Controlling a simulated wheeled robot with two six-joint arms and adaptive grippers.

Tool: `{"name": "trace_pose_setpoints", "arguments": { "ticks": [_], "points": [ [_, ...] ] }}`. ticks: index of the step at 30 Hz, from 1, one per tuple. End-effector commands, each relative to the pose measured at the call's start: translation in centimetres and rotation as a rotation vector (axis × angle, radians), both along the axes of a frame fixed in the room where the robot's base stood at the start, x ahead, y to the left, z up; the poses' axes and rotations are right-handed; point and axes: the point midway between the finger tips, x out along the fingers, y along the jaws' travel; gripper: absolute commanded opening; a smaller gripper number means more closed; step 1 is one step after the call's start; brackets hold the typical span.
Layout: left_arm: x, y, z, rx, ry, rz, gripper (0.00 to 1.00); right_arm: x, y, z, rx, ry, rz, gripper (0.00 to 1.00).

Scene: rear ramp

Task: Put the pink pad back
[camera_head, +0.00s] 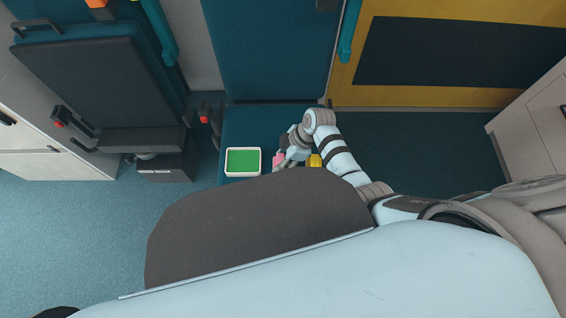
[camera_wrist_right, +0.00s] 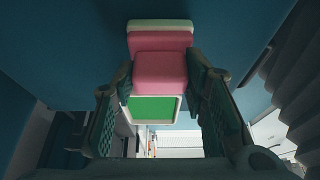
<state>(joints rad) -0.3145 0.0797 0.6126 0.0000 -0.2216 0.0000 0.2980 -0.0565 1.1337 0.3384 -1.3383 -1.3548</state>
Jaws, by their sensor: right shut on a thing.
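The pink pad (camera_head: 278,160) is between the fingers of my right gripper (camera_head: 284,159), which is shut on it. In the right wrist view the pink pad (camera_wrist_right: 160,72) shows large between the two fingers, with a pale greenish-white strip at its far edge. A white-rimmed tray with a green inside (camera_head: 228,162) lies just left of the gripper in the head view. A white-framed green surface (camera_wrist_right: 155,108) also shows beyond the pad in the wrist view. My left gripper is in neither view.
A yellow block (camera_head: 314,160) sits just right of my right gripper, close to its arm. A dark folding seat (camera_head: 95,85) stands at the left, with a dark box (camera_head: 165,168) below it.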

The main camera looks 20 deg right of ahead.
Motion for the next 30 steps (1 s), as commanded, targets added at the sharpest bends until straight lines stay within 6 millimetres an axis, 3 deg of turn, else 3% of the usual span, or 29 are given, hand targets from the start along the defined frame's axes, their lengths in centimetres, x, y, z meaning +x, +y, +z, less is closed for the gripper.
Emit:
{"name": "trace_pose_setpoints", "arguments": {
  "ticks": [2, 3, 7, 13, 17, 20, 24, 30],
  "points": [
    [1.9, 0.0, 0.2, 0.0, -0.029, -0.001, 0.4, -0.4, -0.2, 0.2, -0.007, -0.003, 0.0, 0.0],
    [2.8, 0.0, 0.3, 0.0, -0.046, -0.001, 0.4, -0.6, -0.1, 0.2, -0.008, -0.004, 0.001, 0.41],
    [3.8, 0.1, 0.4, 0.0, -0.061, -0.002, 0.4, -0.8, 0.1, 0.4, -0.008, -0.004, 0.007, 0.59],
    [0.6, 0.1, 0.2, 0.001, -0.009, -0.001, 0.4, -0.7, 0.3, 0.4, -0.006, -0.005, 0.013, 0.59],
    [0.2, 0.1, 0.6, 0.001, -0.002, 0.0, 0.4, -0.7, 0.1, 0.9, -0.007, -0.005, 0.009, 0.59],
    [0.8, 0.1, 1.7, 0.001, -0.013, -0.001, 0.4, -0.9, -0.5, 2.6, -0.006, -0.006, 0.007, 0.59],
    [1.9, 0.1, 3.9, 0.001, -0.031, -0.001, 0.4, -1.2, -2.0, 6.4, -0.006, -0.008, 0.007, 0.59],
    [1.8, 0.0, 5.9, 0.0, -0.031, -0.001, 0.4, -1.7, -3.8, 10.7, -0.007, -0.006, 0.008, 0.59]
  ]
}}
